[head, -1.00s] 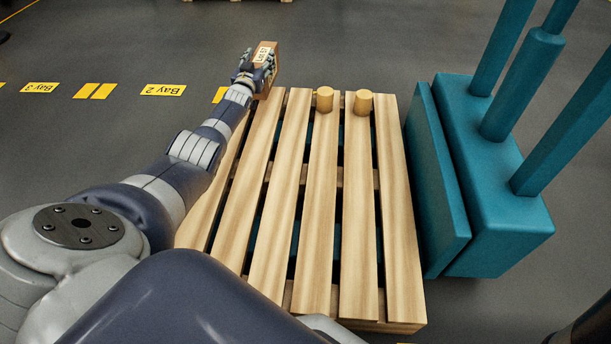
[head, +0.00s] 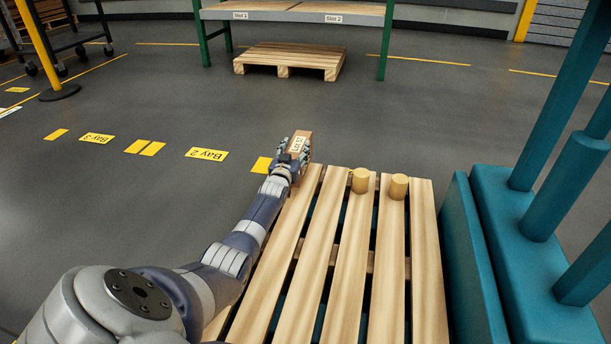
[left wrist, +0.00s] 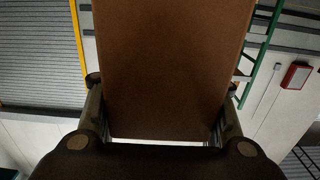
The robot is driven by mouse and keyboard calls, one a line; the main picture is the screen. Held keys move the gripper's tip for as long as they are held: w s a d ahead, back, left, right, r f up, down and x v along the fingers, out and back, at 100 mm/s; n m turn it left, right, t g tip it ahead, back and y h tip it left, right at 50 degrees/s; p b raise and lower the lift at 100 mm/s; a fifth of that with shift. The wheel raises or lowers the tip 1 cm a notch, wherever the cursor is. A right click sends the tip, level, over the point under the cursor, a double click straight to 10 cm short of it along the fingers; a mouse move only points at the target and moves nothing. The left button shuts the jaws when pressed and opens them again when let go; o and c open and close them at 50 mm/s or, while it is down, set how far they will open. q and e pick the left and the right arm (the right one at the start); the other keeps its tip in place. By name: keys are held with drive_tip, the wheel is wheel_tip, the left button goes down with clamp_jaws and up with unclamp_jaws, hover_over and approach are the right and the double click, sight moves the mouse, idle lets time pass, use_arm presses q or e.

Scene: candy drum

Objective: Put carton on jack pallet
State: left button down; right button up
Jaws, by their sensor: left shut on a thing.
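The brown carton (head: 301,143) with a white label is at the far left corner of the pallet in the head view. My left gripper (head: 291,160) is shut on it. In the left wrist view the carton (left wrist: 170,65) sits between the two fingers of my left gripper (left wrist: 165,125) and fills the middle. The wooden slatted pallet (head: 337,250) lies in front of the teal jack (head: 520,260), with teal showing between its slats. I cannot tell whether the carton touches the pallet. My right gripper is not in view.
Two short tan cylinders (head: 360,181) (head: 398,187) stand at the pallet's far end. The slats nearer me are bare. Another pallet (head: 290,60) lies under a green-legged shelf (head: 300,12) at the back. A yellow post (head: 42,45) stands at far left. Open floor lies between.

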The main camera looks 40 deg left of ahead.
use_arm(q)
drive_tip(key=s+d+f+b, duration=0.4)
drive_tip(key=s+d+b, duration=0.1)
drive_tip(key=d, duration=0.3)
drive_tip(key=shift+d, duration=0.35)
idle(0.4)
drive_tip(key=shift+f, duration=0.1)
drive_tip(key=shift+f+b, duration=0.1)
drive_tip(key=shift+b, duration=0.2)
drive_tip(key=c, duration=0.7)
unclamp_jaws()
